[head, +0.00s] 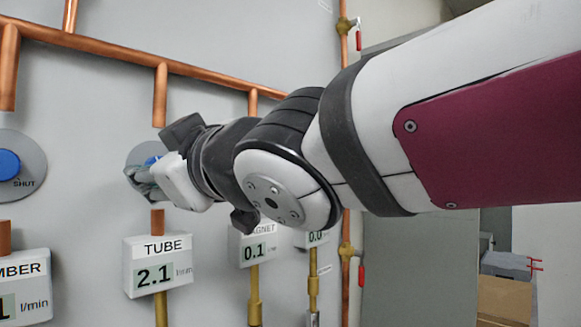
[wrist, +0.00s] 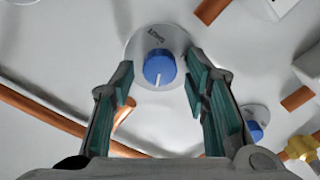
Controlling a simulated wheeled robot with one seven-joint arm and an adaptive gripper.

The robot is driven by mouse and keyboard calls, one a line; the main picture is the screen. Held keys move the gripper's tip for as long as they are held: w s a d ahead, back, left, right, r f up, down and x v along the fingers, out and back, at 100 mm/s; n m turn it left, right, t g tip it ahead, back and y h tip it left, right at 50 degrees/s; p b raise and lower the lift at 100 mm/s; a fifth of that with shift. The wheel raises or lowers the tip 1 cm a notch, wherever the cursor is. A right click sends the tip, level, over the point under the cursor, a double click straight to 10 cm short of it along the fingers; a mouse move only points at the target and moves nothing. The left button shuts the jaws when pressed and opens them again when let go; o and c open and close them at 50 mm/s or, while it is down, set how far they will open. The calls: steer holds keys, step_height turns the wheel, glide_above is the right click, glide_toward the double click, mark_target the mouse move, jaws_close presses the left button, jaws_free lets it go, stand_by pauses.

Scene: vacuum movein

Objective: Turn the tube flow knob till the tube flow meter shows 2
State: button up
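The tube flow meter (head: 157,264) is a white box labelled TUBE in the head view, and it reads 2.1. Above it on the wall, the blue tube flow knob (head: 152,160) is mostly hidden behind my gripper (head: 142,182). In the wrist view the knob (wrist: 160,67) sits on a round grey plate, its white mark pointing toward the picture's bottom. My gripper (wrist: 160,82) is open, with its teal-padded fingers on either side of the knob and visible gaps between them and it. Whether the fingers reach around the knob in depth cannot be told.
Another blue knob (head: 8,164) marked SHUT and a partly cut-off meter (head: 22,285) are at the left. A meter reading 0.1 (head: 254,247) stands right of the tube meter, partly behind my arm. Copper pipes (head: 130,54) run along the wall.

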steer(key=shift+s, duration=0.1)
steer(key=v, duration=1.2)
stand_by(0.4)
